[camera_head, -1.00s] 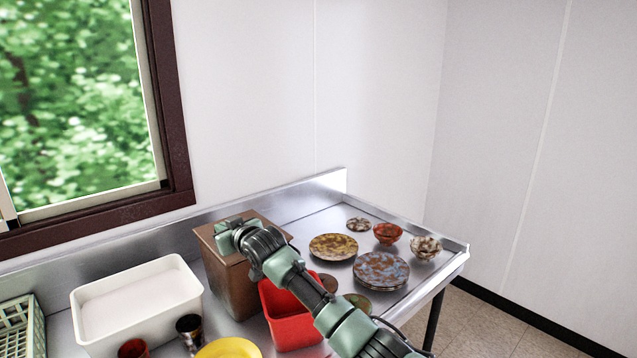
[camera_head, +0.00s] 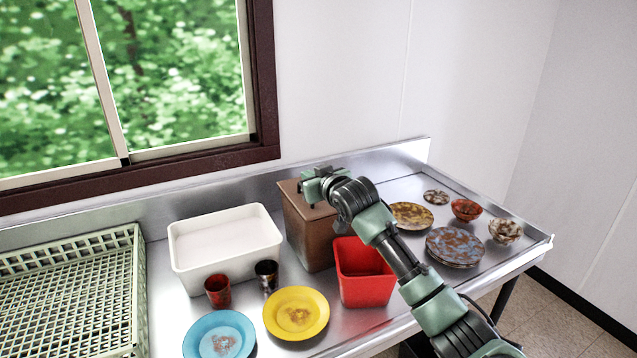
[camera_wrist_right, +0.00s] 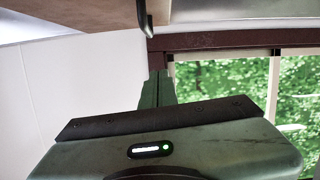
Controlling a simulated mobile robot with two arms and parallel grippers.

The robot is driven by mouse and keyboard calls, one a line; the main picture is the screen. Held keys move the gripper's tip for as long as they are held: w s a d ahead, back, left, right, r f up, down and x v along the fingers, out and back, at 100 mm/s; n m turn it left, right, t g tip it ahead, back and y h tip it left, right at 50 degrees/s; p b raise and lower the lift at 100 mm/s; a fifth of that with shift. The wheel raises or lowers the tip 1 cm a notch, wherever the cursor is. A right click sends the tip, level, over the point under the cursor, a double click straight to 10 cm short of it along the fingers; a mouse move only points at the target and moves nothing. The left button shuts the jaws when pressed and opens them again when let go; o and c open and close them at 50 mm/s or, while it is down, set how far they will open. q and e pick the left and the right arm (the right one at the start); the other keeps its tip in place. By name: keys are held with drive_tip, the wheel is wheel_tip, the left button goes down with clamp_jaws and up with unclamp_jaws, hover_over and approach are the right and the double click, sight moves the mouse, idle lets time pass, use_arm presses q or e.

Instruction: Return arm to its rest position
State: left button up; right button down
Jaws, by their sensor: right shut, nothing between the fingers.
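My right arm (camera_head: 408,265) comes in from the lower right and reaches across the counter. Its gripper (camera_head: 309,197) is over or beside the top of the brown box (camera_head: 312,238); I cannot tell whether it touches. In the right wrist view the gripper's fingers (camera_wrist_right: 157,88) are together with nothing between them, in front of the wall and window. A brown surface shows at the top of that view. My left arm is not in view.
Under the forearm stands a red bin (camera_head: 362,285). Nearby are a white tub (camera_head: 225,268), two cups, a yellow plate (camera_head: 310,325), a blue plate (camera_head: 235,352) and a green rack (camera_head: 136,260). Patterned dishes (camera_head: 455,245) lie at right. The window wall closes the back.

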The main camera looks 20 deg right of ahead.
drive_tip(key=b+v, duration=0.1)
drive_tip(key=v, duration=0.4)
drive_tip(key=s+a+f+n+g, duration=0.1)
drive_tip(key=s+a+f+g, duration=0.25)
drive_tip(key=s+f, duration=0.7)
drive_tip(key=s+a+f+g, duration=0.2)
drive_tip(key=s+a+f, duration=0.4)
drive_tip(key=f, duration=0.7)
drive_tip(key=s+f+g, duration=0.2)
drive_tip(key=s+f, duration=0.1)
drive_tip(key=s, duration=0.7)
drive_tip(key=s+f+g, duration=0.2)
drive_tip(key=s+f, duration=0.1)
drive_tip(key=s, duration=0.7)
drive_tip(key=s+f+g, duration=0.2)
drive_tip(key=s+f, duration=0.1)
drive_tip(key=s, duration=0.7)
wheel_tip(320, 180, down, 26)
drive_tip(key=g+b, duration=0.1)
drive_tip(key=b, duration=0.1)
drive_tip(key=s+d+f+g+b, duration=0.1)
drive_tip(key=s+d+f, duration=0.1)
drive_tip(key=s+f, duration=1.5)
wheel_tip(320, 180, down, 2)
drive_tip(key=shift+s+f, duration=0.1)
drive_tip(key=shift+s, duration=0.3)
